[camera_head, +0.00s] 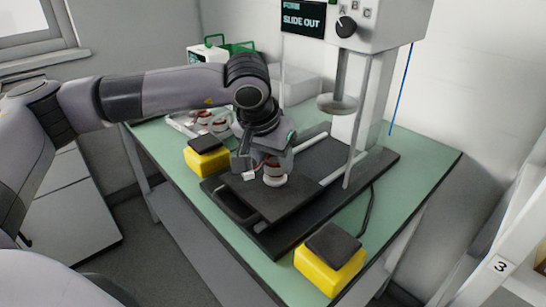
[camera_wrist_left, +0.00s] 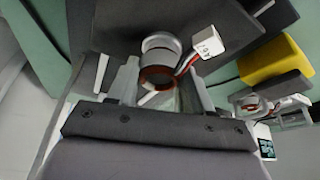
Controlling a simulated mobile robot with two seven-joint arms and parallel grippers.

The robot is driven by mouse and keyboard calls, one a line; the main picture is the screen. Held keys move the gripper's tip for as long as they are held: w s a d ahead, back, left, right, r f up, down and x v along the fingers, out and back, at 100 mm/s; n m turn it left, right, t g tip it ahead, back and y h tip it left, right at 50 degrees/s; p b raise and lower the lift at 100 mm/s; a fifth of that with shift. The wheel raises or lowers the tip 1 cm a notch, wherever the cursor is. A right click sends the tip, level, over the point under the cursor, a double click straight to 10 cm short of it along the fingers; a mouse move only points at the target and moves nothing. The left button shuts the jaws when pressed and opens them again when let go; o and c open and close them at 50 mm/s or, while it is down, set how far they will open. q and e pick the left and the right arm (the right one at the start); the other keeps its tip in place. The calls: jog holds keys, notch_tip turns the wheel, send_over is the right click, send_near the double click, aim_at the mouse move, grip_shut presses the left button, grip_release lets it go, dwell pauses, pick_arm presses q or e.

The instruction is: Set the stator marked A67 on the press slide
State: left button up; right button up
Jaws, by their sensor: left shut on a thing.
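My left gripper (camera_head: 264,163) points down over the dark press slide (camera_head: 292,195), which is out in front of the press. It is shut on a stator (camera_head: 275,180), a pale ring with red-brown windings. The stator is at the slide's surface or just above it; I cannot tell if it touches. Its white tag (camera_head: 248,176) hangs on wires. In the left wrist view the stator (camera_wrist_left: 160,47) sits between the fingers, and the tag (camera_wrist_left: 208,42) reads A67, upside down. My right gripper is not in view.
The press (camera_head: 365,22) stands behind, its display reading SLIDE OUT, with a round ram (camera_head: 337,103) above the slide's rear. Yellow boxes with dark tops stand left (camera_head: 206,160) and front right (camera_head: 330,262). A tray (camera_head: 178,122) with more stators lies behind my arm.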

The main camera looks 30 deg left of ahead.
pick_arm(q)
jog(key=o, duration=1.2)
jog(key=v, duration=0.7)
jog(key=shift+s+r, duration=0.1)
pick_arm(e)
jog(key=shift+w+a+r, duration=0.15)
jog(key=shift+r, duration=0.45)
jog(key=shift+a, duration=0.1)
